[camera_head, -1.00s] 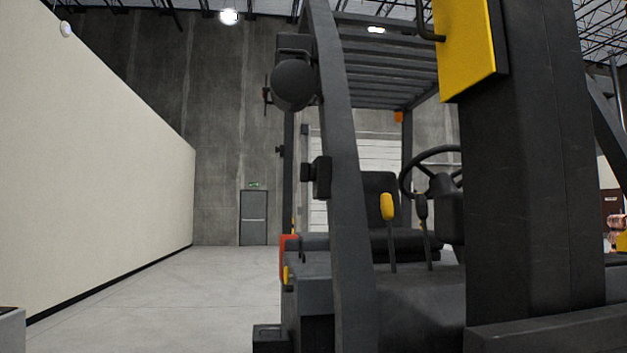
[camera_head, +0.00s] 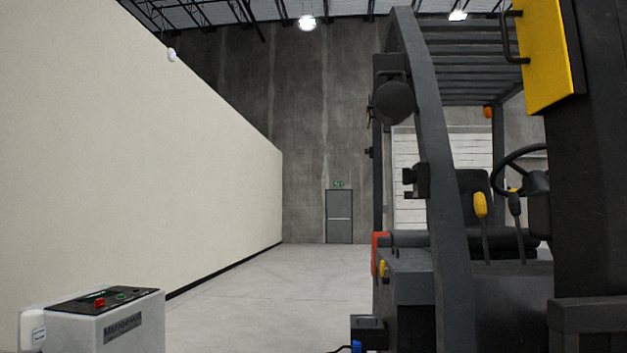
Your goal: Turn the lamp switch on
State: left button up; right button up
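No lamp switch can be made out for certain. A small round white fitting (camera_head: 171,55), too small to identify, sits high on the cream wall at the left. A white box (camera_head: 100,325) at the lower left has a dark top panel with a red button (camera_head: 99,302) and a green one (camera_head: 119,296). A white piece with a small label is on its left side. Neither of my grippers is in view.
A forklift (camera_head: 440,190) fills the right side close by. The long cream wall (camera_head: 150,160) runs along the left. Open concrete floor (camera_head: 270,300) lies between them, leading to a grey door (camera_head: 339,216) in the far wall.

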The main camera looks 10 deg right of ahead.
aim_at(409, 175)
jog(key=u, duration=0.25)
jog(key=i, duration=0.65)
jog(key=z, duration=1.25)
